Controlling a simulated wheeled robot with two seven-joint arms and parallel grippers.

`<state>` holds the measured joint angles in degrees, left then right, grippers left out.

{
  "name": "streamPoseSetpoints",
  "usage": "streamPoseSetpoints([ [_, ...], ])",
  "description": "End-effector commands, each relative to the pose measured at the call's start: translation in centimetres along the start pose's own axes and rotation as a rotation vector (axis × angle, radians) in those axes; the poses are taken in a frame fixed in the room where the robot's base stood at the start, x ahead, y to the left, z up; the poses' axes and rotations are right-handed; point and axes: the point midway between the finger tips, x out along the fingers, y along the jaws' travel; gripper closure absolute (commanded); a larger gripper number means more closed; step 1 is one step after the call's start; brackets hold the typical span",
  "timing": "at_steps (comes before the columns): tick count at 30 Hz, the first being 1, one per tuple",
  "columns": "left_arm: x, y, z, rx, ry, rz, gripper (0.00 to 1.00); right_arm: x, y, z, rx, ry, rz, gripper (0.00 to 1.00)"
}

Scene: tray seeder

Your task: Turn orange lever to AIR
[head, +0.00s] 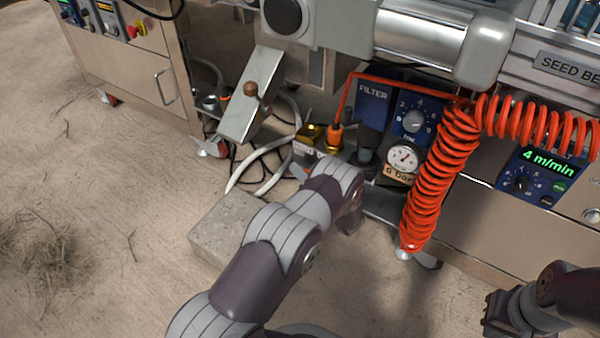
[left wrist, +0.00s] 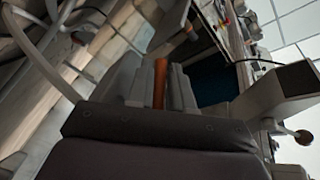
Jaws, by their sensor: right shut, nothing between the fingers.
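In the left wrist view an upright orange bar, the orange lever (left wrist: 160,80), stands between the two grey fingers of my left gripper (left wrist: 161,92). The fingers sit close against it on both sides. An orange fitting (head: 335,138) at the end of a thin orange hose shows just beyond my arm, beside brass parts (head: 310,134). My right gripper (head: 493,314) is low at the right, shut and empty, away from the machine.
A coiled orange hose (head: 437,170) hangs right of my left arm. A pressure gauge (head: 402,158) and blue FILTER panel (head: 373,95) are behind. A concrete block (head: 222,232) lies on the floor left of my arm. A tilted metal plate with a brown knob (head: 251,90) is above.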

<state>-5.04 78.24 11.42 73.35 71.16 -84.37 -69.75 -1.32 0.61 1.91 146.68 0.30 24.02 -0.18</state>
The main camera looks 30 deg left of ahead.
Motion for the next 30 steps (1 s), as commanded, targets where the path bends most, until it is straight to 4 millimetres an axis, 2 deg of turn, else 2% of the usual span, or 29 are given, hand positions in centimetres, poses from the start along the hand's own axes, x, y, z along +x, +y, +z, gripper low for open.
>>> streamPoseSetpoints([
  [3, 0.0, 0.1, 0.1, 0.003, 0.003, -0.005, 1.00, 0.2, 0.0, 0.0, 0.000, 0.000, 0.000, 1.00],
  [9, 0.2, 0.0, 0.1, 0.076, 0.121, -0.164, 1.00, 2.8, 0.0, 0.3, 0.000, 0.000, 0.000, 1.00],
  [18, 0.1, -0.7, -0.4, 0.093, 0.148, -0.200, 1.00, 2.6, 0.0, 0.3, 0.000, 0.000, 0.000, 1.00],
  [19, 0.1, -0.7, -0.4, 0.093, 0.148, -0.200, 0.76, 2.6, 0.0, 0.3, 0.000, 0.000, 0.000, 1.00],
  [20, 0.1, -0.7, -0.4, 0.092, 0.148, -0.200, 0.74, 2.6, 0.0, 0.3, 0.000, 0.000, 0.000, 1.00],
  [27, 0.1, -0.7, -0.4, 0.092, 0.147, -0.199, 0.74, 2.5, 0.0, 0.3, 0.000, 0.000, 0.000, 1.00],
  [30, -0.5, -0.7, -0.5, 0.091, 0.148, -0.198, 0.74, 2.0, 0.0, 0.2, 0.000, 0.000, 0.000, 1.00],
])
